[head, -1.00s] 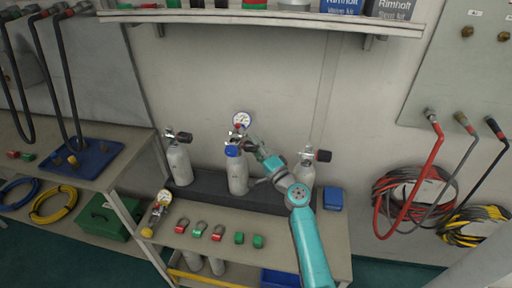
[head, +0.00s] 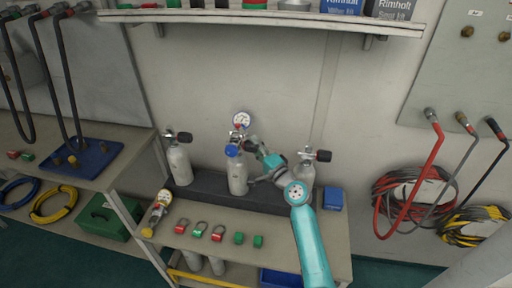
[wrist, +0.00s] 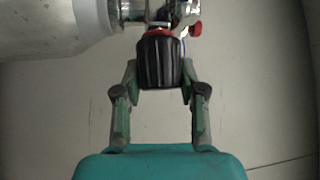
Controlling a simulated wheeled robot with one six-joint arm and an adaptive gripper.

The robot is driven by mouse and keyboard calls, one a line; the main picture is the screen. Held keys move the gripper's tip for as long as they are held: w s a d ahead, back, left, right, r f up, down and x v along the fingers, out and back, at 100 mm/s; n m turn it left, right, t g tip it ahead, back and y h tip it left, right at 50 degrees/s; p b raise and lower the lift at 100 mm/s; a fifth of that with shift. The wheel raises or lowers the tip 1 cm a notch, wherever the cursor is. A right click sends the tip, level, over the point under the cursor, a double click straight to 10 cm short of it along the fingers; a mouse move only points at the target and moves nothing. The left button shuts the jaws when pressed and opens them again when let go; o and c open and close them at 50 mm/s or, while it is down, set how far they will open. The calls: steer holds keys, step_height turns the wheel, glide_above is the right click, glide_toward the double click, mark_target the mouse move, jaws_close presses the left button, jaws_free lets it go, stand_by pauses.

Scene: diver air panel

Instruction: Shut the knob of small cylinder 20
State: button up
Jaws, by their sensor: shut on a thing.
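The middle small cylinder (head: 238,178) stands upright on the dark rack, with a gauge (head: 242,119) on its valve and a round blue part at the front. I cannot read its number. Its black ribbed knob (wrist: 160,62) with a red ring points toward my gripper in the wrist view. My gripper (wrist: 160,78) is shut on this knob, with one finger on each side of it. In the head view my gripper (head: 254,148) reaches the valve from the right. The cylinder's pale body (wrist: 55,28) shows at upper left in the wrist view.
Similar cylinders stand at left (head: 179,163) and right (head: 304,174), the right one close behind my arm. The bench front (head: 215,248) holds a loose gauge (head: 163,198), red and green tags and green blocks. A shelf (head: 270,17) hangs above. Hoses hang at right.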

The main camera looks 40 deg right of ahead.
steer(key=o, duration=1.1)
steer(key=shift+o, duration=0.2)
steer(key=s+a+f, duration=0.1)
steer(key=s, duration=1)
steer(key=shift+s+a+f, duration=0.15)
steer(key=shift+s+f, duration=0.1)
steer(key=shift+s, duration=0.15)
